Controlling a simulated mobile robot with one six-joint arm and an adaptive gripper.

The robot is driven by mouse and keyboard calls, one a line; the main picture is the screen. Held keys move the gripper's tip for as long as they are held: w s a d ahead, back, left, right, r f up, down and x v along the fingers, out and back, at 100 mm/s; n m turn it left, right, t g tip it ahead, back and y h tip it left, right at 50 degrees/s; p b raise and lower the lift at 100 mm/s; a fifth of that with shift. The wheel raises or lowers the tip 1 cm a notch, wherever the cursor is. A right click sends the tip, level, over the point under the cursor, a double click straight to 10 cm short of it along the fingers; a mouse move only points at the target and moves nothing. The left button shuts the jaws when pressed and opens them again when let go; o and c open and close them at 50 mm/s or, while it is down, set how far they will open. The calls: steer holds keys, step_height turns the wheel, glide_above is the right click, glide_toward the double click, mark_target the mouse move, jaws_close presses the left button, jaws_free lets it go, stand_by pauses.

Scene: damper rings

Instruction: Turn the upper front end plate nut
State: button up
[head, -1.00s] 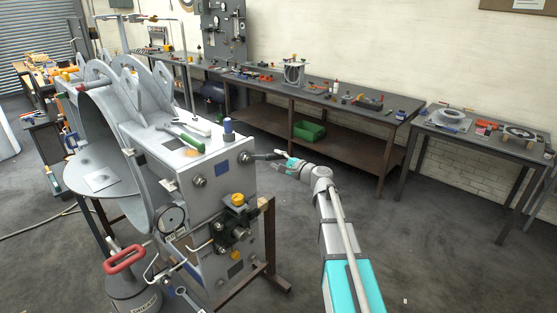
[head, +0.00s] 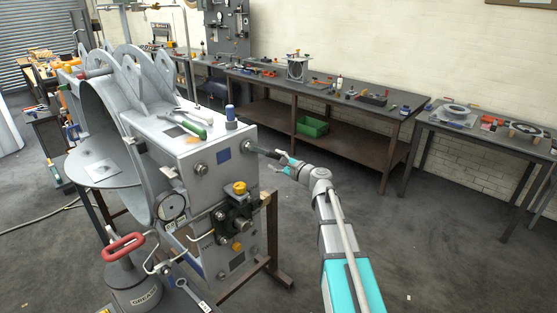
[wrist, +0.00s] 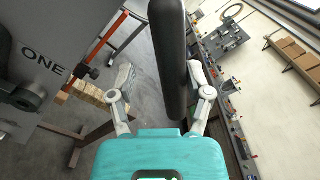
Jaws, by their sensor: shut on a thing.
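The grey machine's front end plate (head: 235,180) stands left of my arm in the head view. A nut (head: 249,144) sits near its upper right corner and another nut (head: 201,168) at its upper left. A dark handle (head: 263,152) runs from the upper right nut, sloping down to the right, to my gripper (head: 284,167). In the wrist view the thick black handle (wrist: 168,50) passes between the fingers of my gripper (wrist: 160,80), which is shut on it. How the handle's far end seats on the nut is not clear.
A dark fitting (wrist: 22,92) and the "ONE" panel (wrist: 55,50) are close at left in the wrist view. A valve with a yellow cap (head: 239,188) projects below the handle. A long workbench (head: 330,98) stands behind; the floor (head: 430,230) at right is clear.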

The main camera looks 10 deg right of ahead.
steer(key=shift+w+d+r+n+p, duration=0.3)
steer(key=shift+d+r+n+p, duration=0.1)
steer(key=shift+r+n+p, duration=0.25)
steer(key=shift+w+d+r+n+p, duration=0.25)
steer(key=shift+d+r+n+p, duration=0.1)
steer(key=shift+r+n+p, duration=0.2)
steer(key=shift+f, duration=0.1)
steer(key=shift+a+f, duration=0.1)
jaws_close()
steer(key=shift+v, duration=1)
stand_by(1.4)
